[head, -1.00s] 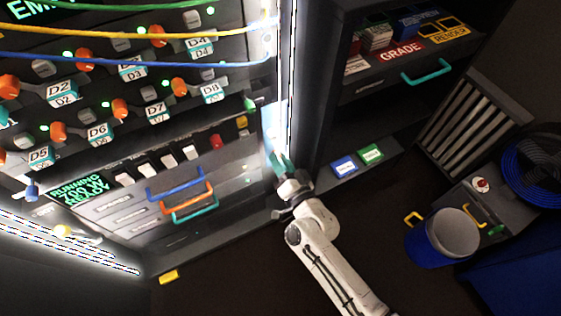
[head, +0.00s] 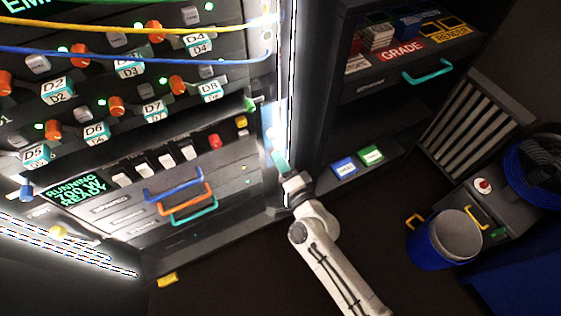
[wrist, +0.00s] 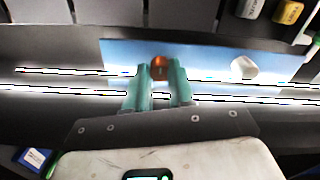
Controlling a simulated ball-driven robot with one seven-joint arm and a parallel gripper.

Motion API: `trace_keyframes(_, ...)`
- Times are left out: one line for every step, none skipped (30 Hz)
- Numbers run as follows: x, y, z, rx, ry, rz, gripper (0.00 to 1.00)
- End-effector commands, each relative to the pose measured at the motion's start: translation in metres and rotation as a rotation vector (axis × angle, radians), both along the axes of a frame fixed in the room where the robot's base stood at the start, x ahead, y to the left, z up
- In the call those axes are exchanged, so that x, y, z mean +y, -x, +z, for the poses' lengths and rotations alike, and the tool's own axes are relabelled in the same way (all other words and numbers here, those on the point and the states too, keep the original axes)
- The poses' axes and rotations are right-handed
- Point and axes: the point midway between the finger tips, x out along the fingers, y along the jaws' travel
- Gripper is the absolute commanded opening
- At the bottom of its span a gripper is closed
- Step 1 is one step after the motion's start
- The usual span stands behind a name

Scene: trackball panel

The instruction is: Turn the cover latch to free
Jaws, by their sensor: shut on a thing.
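A light blue panel (wrist: 205,62) fills the middle of the wrist view. It carries an orange knob (wrist: 160,67), which appears to be the cover latch, and a white round knob (wrist: 244,67) to its right. My gripper (wrist: 161,76) has its teal fingers closed around the orange knob, one on each side; the fingers partly hide it. In the head view my gripper (head: 279,160) reaches the lower part of the narrow blue panel (head: 268,125) at the rack's right edge. The latch itself cannot be made out there.
The rack (head: 120,170) with orange knobs, switches and coloured handles stands left of my arm. A dark shelf unit (head: 345,100) stands close on the right. A blue bin (head: 430,250) stands on the floor to the right. Open floor lies around my arm.

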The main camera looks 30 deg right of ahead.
Motion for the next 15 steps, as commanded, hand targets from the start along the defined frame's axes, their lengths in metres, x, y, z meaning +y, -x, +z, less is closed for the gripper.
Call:
trace_keyframes(-0.0006,0.0005,-0.0009,0.002,-0.005,-0.001,0.00)
trace_keyframes(-0.0006,0.0005,-0.0009,0.002,-0.007,-0.001,0.00)
trace_keyframes(-0.0007,0.0006,-0.0010,0.002,-0.008,-0.001,0.00)
trace_keyframes(-0.0006,0.0006,-0.0009,0.002,-0.009,-0.001,0.00)
trace_keyframes(-0.0008,0.0006,-0.0009,0.002,-0.009,-0.001,0.00)
trace_keyframes(-0.0007,0.0006,-0.0010,0.002,-0.009,-0.001,0.00)
trace_keyframes(-0.0008,0.0006,-0.0009,0.002,-0.009,-0.001,0.00)
trace_keyframes(-0.0007,0.0006,-0.0010,0.002,-0.009,-0.001,0.00)
trace_keyframes(-0.0007,0.0006,-0.0010,0.002,-0.008,-0.001,0.00)
trace_keyframes(-0.0008,0.0006,-0.0010,0.002,-0.008,-0.001,0.00)
trace_keyframes(-0.0008,0.0006,-0.0010,0.002,-0.008,-0.001,0.00)
trace_keyframes(-0.0008,0.0006,-0.0010,0.002,-0.008,-0.001,0.00)
trace_keyframes(-0.0008,0.0006,-0.0010,0.002,-0.008,-0.001,0.25)
trace_keyframes(-0.0008,0.0006,-0.0010,0.002,-0.008,-0.001,0.28)
trace_keyframes(-0.0008,0.0005,-0.0009,0.002,-0.008,-0.001,0.32)
